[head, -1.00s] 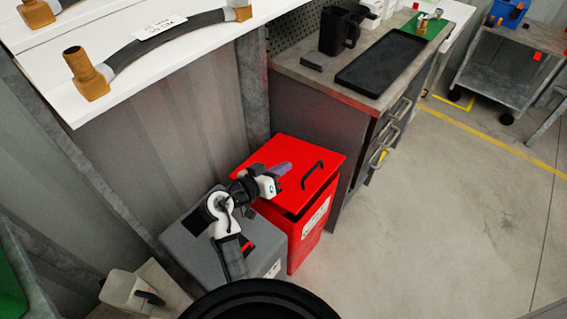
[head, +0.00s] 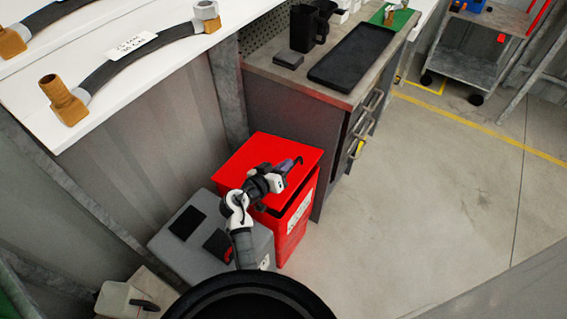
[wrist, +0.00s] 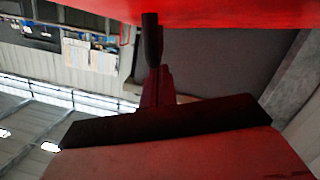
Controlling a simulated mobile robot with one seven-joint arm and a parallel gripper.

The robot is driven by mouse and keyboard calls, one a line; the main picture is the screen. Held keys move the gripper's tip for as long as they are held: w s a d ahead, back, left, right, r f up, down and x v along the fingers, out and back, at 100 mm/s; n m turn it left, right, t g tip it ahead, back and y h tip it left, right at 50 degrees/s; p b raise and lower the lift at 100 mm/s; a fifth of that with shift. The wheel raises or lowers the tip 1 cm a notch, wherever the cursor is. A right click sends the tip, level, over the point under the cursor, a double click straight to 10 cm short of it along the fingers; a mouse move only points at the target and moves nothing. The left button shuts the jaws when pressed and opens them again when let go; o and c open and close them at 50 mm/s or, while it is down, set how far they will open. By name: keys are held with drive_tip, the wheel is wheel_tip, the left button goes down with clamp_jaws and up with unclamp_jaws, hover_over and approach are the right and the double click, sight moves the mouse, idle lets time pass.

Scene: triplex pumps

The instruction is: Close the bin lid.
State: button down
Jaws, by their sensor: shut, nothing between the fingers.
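The red bin (head: 292,240) stands on the floor, with its red lid (head: 250,152) on top. In the head view a dark band shows under the lid's near edge; I cannot tell exactly how far the lid is raised.
A grey box (head: 185,250) stands left of the bin, partly under my arm. A grey workbench (head: 285,125) with a black tray (head: 355,55) stands behind the bin. A white shelf (head: 130,75) overhangs at upper left. Floor at right is clear.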

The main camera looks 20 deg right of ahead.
sight(289, 175)
drive_tip(key=f+b, duration=0.2)
drive_tip(key=b, duration=0.1)
drive_tip(key=s+d+f+m+b, duration=0.1)
drive_tip(key=shift+s+f+b, duration=0.1)
drive_tip(key=shift+f+b, duration=0.15)
drive_tip(key=shift+b, duration=0.1)
drive_tip(key=shift+r, duration=0.2)
